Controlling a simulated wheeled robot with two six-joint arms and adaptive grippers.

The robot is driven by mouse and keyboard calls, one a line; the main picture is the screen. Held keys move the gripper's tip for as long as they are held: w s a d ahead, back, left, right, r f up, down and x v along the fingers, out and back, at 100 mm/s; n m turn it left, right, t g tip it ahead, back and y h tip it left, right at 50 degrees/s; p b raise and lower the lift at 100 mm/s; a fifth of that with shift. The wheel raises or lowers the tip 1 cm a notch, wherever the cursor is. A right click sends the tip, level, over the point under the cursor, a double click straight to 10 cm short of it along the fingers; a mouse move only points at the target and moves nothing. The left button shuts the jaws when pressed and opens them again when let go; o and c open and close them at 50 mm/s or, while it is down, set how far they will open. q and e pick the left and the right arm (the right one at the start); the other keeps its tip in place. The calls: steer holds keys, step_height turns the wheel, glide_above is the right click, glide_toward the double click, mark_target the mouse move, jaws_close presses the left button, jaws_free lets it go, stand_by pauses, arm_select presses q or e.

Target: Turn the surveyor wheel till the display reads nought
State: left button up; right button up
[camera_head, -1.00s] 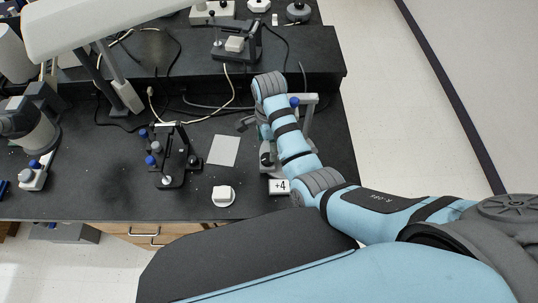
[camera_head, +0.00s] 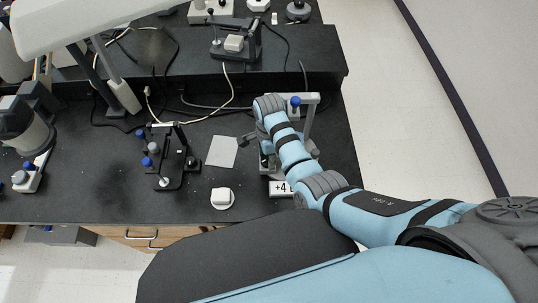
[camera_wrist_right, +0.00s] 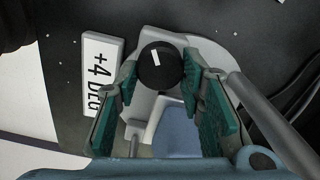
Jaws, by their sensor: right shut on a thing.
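The surveyor wheel is a black round knob (camera_wrist_right: 160,66) with a white mark, on a grey mount. In the right wrist view it sits between the green-padded fingertips of my right gripper (camera_wrist_right: 162,80), which is shut on it. In the head view my arm hides most of the gripper and the wheel. The display (camera_wrist_right: 101,75) is a white plate beside the wheel and reads "+4 DEG". It also shows in the head view (camera_head: 280,188), partly covered by my arm. My left gripper is not in view.
A grey post with a blue ball (camera_head: 295,101) stands beside my right arm. To the left are a white sheet (camera_head: 222,151), a white block on a disc (camera_head: 222,197) and a black stand with blue knobs (camera_head: 172,160). Cables lie behind on the black bench.

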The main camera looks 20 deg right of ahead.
steer(key=shift+r+n+p, duration=0.1)
steer(key=shift+n+p, duration=0.6)
steer(key=shift+p, duration=0.05)
steer(key=shift+n+p, duration=0.8)
steer(key=shift+n, duration=0.3)
steer(key=shift+n+p, duration=0.55)
steer(key=shift+n, duration=0.65)
steer(key=shift+w+n+p, duration=0.1)
steer(key=shift+n+p, duration=0.2)
steer(key=shift+n, duration=1)
steer(key=o, duration=1.2)
steer(key=shift+c, duration=0.2)
